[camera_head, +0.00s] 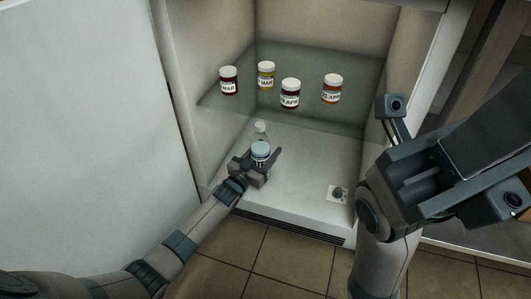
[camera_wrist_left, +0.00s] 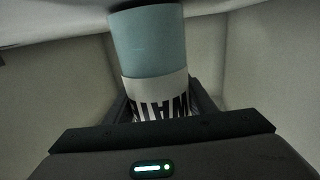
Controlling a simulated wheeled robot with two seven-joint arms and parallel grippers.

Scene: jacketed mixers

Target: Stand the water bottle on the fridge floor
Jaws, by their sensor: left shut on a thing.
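A glass shelf (camera_head: 305,115) above holds several labelled jars, including a left one (camera_head: 228,81) and a right one (camera_head: 333,89). A small dark knob (camera_head: 338,193) sits at the front right; the floor between is clear.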

